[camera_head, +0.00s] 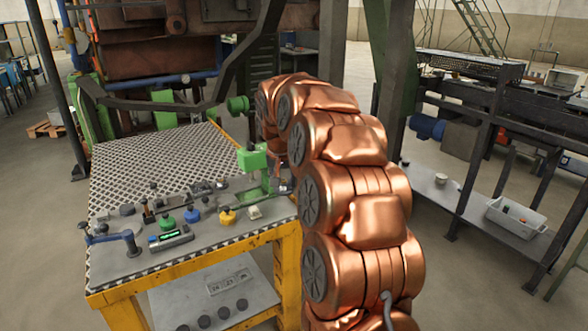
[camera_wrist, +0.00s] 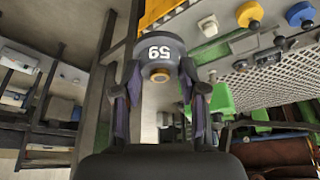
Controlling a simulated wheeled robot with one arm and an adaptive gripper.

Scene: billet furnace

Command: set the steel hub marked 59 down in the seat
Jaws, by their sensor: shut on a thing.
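The steel hub (camera_wrist: 159,52), a dark grey round piece with a white 59 that reads upside down, is in the wrist view. In the head view my copper arm hides the gripper and the hub. I cannot make out which place is the seat. The workbench (camera_head: 150,148), with a patterned metal top and yellow frame, stands left of my arm.
On the bench are a green press (camera_head: 254,165), a blue vise (camera_head: 115,240), a yellow-based piece (camera_head: 227,216) and several small parts. Dark round pieces lie on its lower shelf (camera_head: 185,300). A white bin (camera_head: 515,218) is on the right rack. Floor between bench and rack is partly clear.

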